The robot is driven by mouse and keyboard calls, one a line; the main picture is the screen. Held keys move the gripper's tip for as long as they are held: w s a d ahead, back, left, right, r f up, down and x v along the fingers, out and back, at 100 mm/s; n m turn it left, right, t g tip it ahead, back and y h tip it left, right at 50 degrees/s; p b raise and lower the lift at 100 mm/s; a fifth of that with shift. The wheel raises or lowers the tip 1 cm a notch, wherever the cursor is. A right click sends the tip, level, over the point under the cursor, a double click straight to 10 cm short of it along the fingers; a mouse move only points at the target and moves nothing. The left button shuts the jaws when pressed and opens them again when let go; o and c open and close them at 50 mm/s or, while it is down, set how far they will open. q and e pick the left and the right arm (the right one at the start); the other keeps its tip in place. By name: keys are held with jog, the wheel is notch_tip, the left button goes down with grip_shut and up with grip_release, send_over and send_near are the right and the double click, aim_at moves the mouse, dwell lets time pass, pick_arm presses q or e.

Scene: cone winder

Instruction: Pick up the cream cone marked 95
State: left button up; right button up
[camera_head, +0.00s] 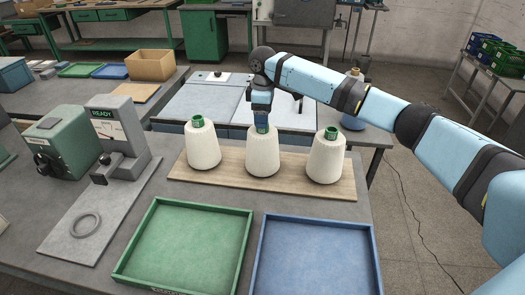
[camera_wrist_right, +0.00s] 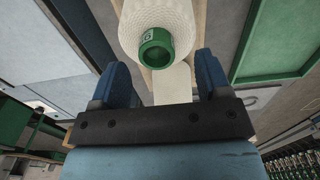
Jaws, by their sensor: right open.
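Three cream cones with green tube tops stand upright in a row on a wooden board: the left cone (camera_head: 203,147), the middle cone (camera_head: 263,155) and the right cone (camera_head: 326,158). No number on them is legible in the head view. My right gripper (camera_head: 262,122) points down directly over the middle cone and hides most of its top. In the right wrist view, my open right gripper (camera_wrist_right: 162,66) has a finger on either side of a cone's green tube top (camera_wrist_right: 157,48); a small mark there is unreadable. Contact cannot be told. My left gripper is out of view.
The wooden board (camera_head: 185,178) carries the cones. A green tray (camera_head: 151,204) and a blue tray (camera_head: 376,240) lie in front, both empty. At left are a grey READY device (camera_head: 117,135), a green machine (camera_head: 62,143) and a grey ring (camera_head: 86,225).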

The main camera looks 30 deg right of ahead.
aim_at(263, 147)
jog(key=f, duration=0.4)
jog(key=shift+w+d, duration=0.15)
jog(key=shift+d, duration=0.1)
jog(key=shift+r, duration=0.1)
jog(key=c, duration=1.1)
